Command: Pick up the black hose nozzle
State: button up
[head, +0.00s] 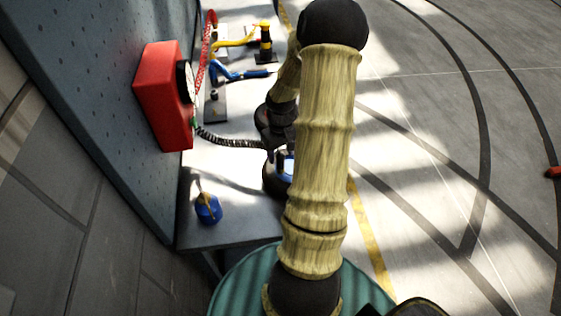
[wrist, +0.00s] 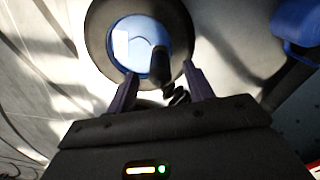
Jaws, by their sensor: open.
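The black hose nozzle (wrist: 160,66) shows in the wrist view as a short dark cylinder over a round black holder (wrist: 101,42) with a pale blue disc inside. A black coiled hose (wrist: 178,97) runs from its lower end toward my gripper. My gripper (wrist: 161,72) is open, one finger on each side of the nozzle and hose, with gaps visible on both sides. In the head view the coiled hose (head: 228,141) leads from a red box (head: 160,95) to the holder area, where my arm hides most of the nozzle and gripper.
The grey bench (head: 232,232) runs along a pegboard wall (head: 85,80). A blue object (head: 208,209) stands near its front end. Blue-handled (head: 240,75) and yellow (head: 238,40) tools and a red coiled hose (head: 209,40) lie farther back. Open floor is at right.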

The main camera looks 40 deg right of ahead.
aim_at(281, 161)
jog(key=shift+f, duration=0.1)
jog(key=shift+w+d+f+p, duration=0.15)
jog(key=shift+f+p, duration=0.3)
jog(key=shift+f, duration=0.8)
jog(key=shift+w+a+f+p, duration=0.1)
jog(key=shift+f+p, duration=0.3)
jog(key=shift+f, duration=0.85)
jog(key=shift+d, duration=0.1)
grip_shut()
jog(key=shift+r, duration=0.1)
